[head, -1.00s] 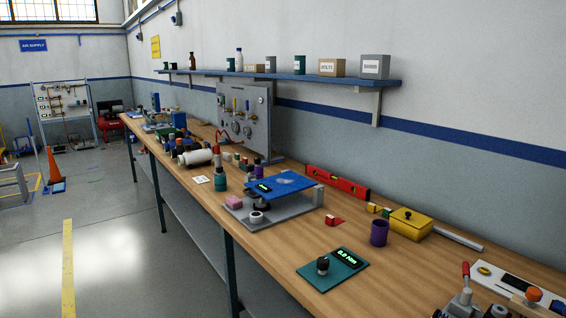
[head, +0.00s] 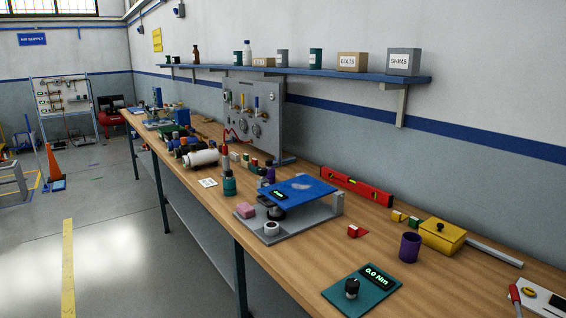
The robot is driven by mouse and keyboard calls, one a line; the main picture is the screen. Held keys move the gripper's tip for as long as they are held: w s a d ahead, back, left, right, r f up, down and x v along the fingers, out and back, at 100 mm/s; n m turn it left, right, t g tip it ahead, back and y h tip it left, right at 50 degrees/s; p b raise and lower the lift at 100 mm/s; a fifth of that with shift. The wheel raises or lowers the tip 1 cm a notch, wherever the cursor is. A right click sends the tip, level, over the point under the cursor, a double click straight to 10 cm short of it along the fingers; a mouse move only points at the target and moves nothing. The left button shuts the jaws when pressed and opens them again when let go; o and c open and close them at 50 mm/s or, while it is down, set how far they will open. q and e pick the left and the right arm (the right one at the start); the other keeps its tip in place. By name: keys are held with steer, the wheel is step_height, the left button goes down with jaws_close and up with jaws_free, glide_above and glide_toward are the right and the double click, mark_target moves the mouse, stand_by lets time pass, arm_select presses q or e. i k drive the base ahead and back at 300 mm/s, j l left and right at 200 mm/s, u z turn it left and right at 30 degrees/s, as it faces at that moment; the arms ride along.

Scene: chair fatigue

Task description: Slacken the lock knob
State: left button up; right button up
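On the bench is a grey fixture (head: 312,217) with a tilted blue plate (head: 299,188) over its base. The plate carries a small dark display with green digits, too small to read. A dark round knob (head: 277,213) shows under the plate's near edge, partly hidden by it. A white ring-shaped part (head: 271,228) is at the base's near corner. A teal box (head: 347,297) nearer to me has a black knob (head: 352,288) and a display reading 0.0 Nm. I cannot tell for certain which knob is the lock knob. Neither of my grippers is in view.
A red level (head: 355,186), a purple cup (head: 410,247) and a yellow box (head: 442,238) stand right of the fixture.

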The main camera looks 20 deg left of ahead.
mark_target(263, 172)
steer(key=i+j, duration=0.15)
steer(key=j, duration=0.2)
steer(key=i+j+z, duration=0.1)
steer(key=j, duration=0.2)
steer(key=i+j, duration=0.15)
steer(key=j, duration=0.2)
steer(key=i+j+z, duration=0.15)
steer(key=j, duration=0.2)
